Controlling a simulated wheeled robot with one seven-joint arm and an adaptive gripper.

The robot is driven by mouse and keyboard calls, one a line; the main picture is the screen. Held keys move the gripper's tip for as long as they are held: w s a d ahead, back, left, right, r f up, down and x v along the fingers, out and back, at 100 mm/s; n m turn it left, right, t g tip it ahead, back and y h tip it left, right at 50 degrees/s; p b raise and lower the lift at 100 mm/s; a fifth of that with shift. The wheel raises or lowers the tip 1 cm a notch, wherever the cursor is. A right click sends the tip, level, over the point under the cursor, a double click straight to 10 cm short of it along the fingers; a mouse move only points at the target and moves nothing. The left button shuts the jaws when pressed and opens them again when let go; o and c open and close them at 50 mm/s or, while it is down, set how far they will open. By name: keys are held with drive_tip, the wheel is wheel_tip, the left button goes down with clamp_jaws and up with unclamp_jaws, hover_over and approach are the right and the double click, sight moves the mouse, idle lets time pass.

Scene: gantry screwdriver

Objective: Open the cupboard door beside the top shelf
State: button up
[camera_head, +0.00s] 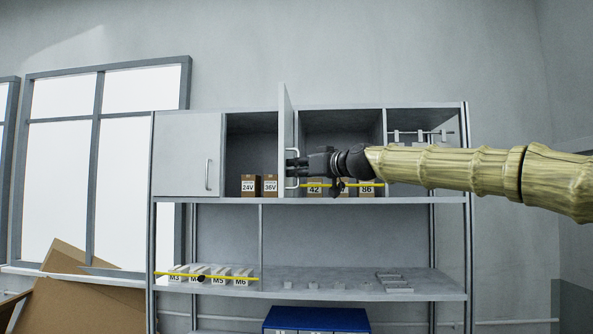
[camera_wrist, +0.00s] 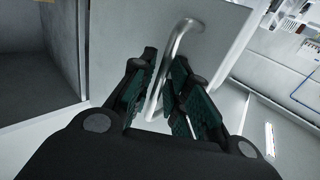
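The grey cupboard door (camera_head: 286,130) in the top row stands swung out, seen nearly edge-on, at the right side of an open compartment (camera_head: 252,150). Its face fills the upper middle of the wrist view (camera_wrist: 120,40). Its bar handle (camera_wrist: 172,45) is on the face turned to the right. My gripper (camera_head: 300,167) is at this handle, coming from the right. In the wrist view my gripper (camera_wrist: 166,80) has one finger on each side of the bar, close against it, and looks shut on it. The exact contact is partly hidden by the fingers.
A closed door (camera_head: 185,155) with its own handle is at the left. Brown boxes marked 24V (camera_head: 248,185) and 36V (camera_head: 270,185) stand in the open compartment. More numbered boxes (camera_head: 314,189) sit behind my gripper. A lower shelf (camera_head: 320,280) holds labelled bins.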

drive_tip(key=v, duration=1.2)
drive_tip(key=shift+f, duration=0.1)
idle(0.4)
